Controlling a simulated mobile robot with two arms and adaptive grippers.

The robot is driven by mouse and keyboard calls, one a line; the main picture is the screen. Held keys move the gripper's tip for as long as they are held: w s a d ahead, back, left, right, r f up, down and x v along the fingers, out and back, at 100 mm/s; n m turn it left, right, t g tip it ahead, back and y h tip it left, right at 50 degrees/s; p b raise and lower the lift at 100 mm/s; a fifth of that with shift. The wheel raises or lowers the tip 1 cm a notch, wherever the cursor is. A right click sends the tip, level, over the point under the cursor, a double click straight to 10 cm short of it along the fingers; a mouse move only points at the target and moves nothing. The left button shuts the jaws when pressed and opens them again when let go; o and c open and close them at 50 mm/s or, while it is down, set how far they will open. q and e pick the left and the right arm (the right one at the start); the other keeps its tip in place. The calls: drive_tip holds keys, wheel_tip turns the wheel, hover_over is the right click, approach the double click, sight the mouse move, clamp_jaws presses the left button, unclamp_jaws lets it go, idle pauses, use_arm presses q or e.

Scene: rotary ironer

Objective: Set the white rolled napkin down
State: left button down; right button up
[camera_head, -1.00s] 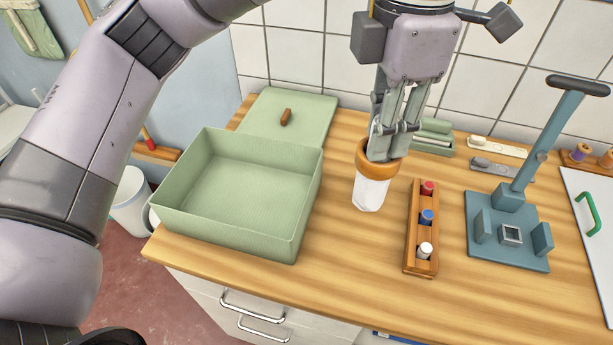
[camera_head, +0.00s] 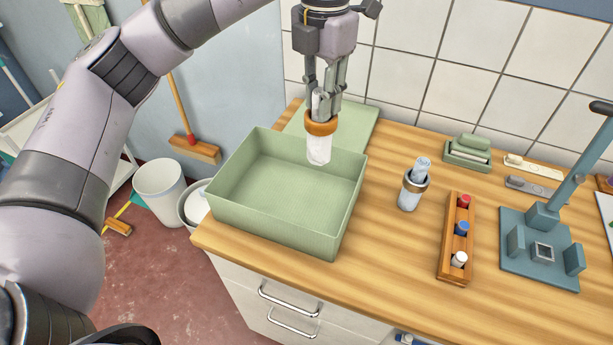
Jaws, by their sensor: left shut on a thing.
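My left gripper (camera_head: 323,98) points down and is shut on the white rolled napkin (camera_head: 319,149), which sits upright in an orange-brown ring. The gripper fingers reach into the ring's top. The napkin hangs in front of the green lid and overlaps the rear part of the open green box (camera_head: 280,232) in the picture; its exact height above the box I cannot tell. The visible box floor is empty. My right gripper is not in view.
A green lid (camera_head: 357,123) lies behind the box. A wooden rack (camera_head: 449,251) of small coloured bottles and a blue-grey press (camera_head: 516,253) stand to the right. A small green holder (camera_head: 466,158) is at the back.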

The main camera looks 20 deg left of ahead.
sight(318, 152)
use_arm(q)
wheel_tip(318, 152, down, 12)
drive_tip(key=shift+f+p, duration=0.2)
drive_tip(key=shift+p, duration=0.8)
wheel_tip(318, 152, down, 4)
drive_tip(key=shift+p, duration=0.5)
drive_tip(key=shift+f, duration=0.2)
drive_tip(key=c, duration=1.4)
unclamp_jaws()
drive_tip(key=shift+r, duration=0.1)
